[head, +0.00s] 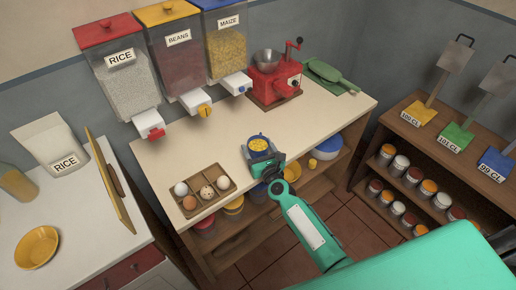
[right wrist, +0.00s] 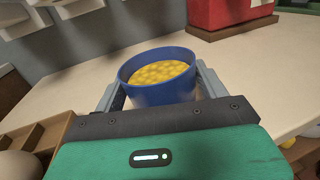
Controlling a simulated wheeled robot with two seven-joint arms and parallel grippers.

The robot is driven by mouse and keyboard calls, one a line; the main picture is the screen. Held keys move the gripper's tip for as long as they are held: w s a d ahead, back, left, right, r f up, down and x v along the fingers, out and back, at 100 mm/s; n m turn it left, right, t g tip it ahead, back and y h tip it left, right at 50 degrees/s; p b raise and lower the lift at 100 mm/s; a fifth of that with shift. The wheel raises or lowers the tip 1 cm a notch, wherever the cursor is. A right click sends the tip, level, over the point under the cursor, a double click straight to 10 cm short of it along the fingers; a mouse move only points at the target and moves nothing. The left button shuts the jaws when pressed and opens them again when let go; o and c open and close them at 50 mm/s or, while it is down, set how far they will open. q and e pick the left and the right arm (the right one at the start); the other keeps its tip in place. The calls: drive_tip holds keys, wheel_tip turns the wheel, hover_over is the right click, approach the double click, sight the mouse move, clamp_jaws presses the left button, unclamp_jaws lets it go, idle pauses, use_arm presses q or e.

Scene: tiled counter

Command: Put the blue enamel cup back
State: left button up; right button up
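The blue enamel cup (head: 249,152) is near the front edge of the counter, upright, filled with yellow grains that look like maize. In the right wrist view the cup (right wrist: 160,94) sits between the two grey fingers of my right gripper (right wrist: 160,85), one finger against each side. In the head view my right gripper (head: 262,155) reaches in from the front and is shut on the cup. The cup's base is hidden, so I cannot tell whether it touches the counter. My left gripper is not in view.
Dispensers for rice (head: 124,84), beans (head: 178,65) and maize (head: 227,50) hang on the back wall. An egg tray (head: 207,206) is left of the cup, a red grinder (head: 272,82) behind it. A green scoop (head: 325,71) lies back right. Bare counter (head: 190,143) lies left.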

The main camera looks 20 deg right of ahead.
drive_tip(key=shift+o, duration=0.6)
drive_tip(key=shift+r, duration=0.2)
drive_tip(key=shift+s+f, duration=0.15)
drive_tip(key=shift+s, duration=0.2)
drive_tip(key=s+d+b, duration=0.1)
drive_tip(key=s, duration=1)
drive_tip(key=shift+s, duration=0.15)
